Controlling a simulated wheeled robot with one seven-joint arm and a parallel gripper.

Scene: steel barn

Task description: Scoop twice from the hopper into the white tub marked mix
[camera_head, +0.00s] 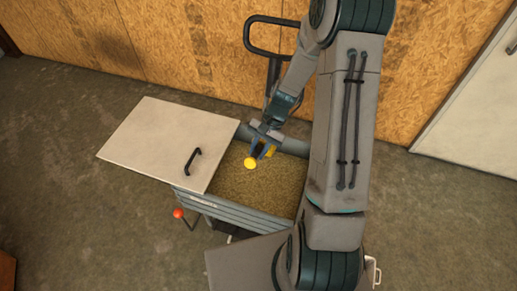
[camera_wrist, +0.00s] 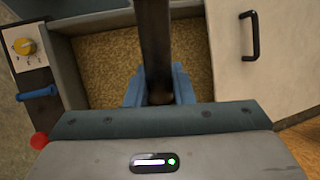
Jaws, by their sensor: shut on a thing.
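The hopper (camera_head: 240,219) is a grey box holding brownish-yellow grain (camera_head: 247,188); in the wrist view its grain (camera_wrist: 107,65) lies beyond my fingers. My gripper (camera_head: 262,148) is over the far part of the hopper opening. In the wrist view my gripper (camera_wrist: 158,97) has its blue fingers shut on a dark bar, apparently the scoop's handle (camera_wrist: 156,45). The scoop's bowl cannot be made out. A yellow round end (camera_head: 250,162) shows beside the fingers; I cannot tell whether it belongs to the scoop. No tub marked mix can be identified.
A pale lid (camera_head: 160,140) with a black handle (camera_head: 193,162) lies to the left of the opening. A red knob (camera_head: 178,213) sticks out at the hopper's near left. The wrist view shows a panel with a yellow dial (camera_wrist: 24,46) and a blue lever (camera_wrist: 37,93). A wooden wall stands behind.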

